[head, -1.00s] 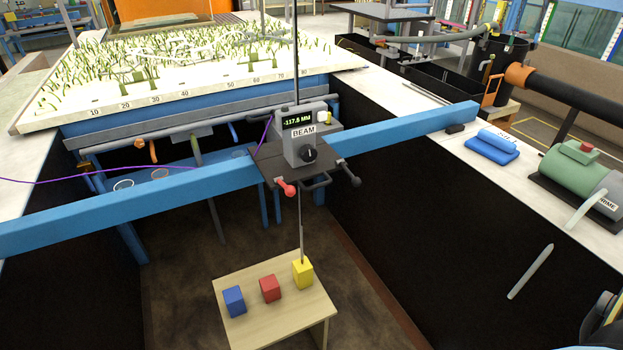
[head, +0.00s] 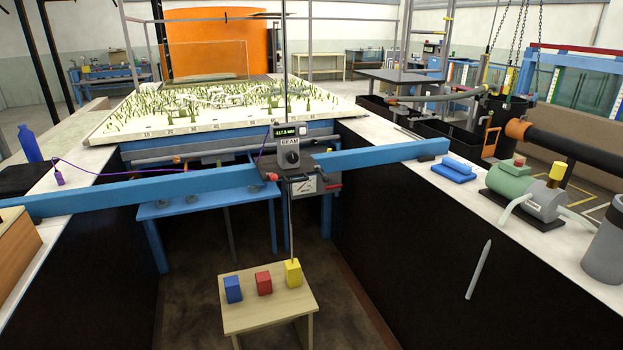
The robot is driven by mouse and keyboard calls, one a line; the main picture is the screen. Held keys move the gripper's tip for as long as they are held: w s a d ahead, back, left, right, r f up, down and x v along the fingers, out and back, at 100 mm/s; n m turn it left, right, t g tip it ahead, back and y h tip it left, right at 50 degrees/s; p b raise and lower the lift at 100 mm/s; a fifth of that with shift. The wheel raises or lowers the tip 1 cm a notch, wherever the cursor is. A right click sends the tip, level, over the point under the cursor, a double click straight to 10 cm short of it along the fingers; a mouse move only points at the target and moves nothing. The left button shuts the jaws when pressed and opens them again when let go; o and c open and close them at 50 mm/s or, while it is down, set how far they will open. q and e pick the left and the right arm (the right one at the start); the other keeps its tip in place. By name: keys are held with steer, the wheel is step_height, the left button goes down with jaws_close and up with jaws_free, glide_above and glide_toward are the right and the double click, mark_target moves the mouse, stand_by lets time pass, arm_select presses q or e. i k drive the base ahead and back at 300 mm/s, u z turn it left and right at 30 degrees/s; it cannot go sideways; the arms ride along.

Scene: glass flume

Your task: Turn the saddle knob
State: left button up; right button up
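The saddle (head: 302,163) is a dark plate sitting on the blue beam (head: 150,193). It carries a grey box (head: 289,144) labelled BEAM, with a small lit display (head: 284,132). A round black knob (head: 289,157) with a pale mark is on the front of the box. A small red knob (head: 271,176) sticks out at the saddle's front left edge. A thin rod (head: 291,228) runs down from the saddle to the yellow block (head: 293,273). Neither of my grippers is in view.
A small wooden table (head: 268,312) below holds a blue block (head: 233,289), a red block (head: 263,283) and the yellow one. Dark flume walls drop on both sides. A green pump (head: 512,182) and a blue object (head: 453,170) stand on the right ledge. A purple cable (head: 130,173) runs left.

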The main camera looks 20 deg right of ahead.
mark_target(292, 158)
steer(key=z, duration=0.7)
steer(key=i, duration=1.1)
steer(key=u, duration=0.4)
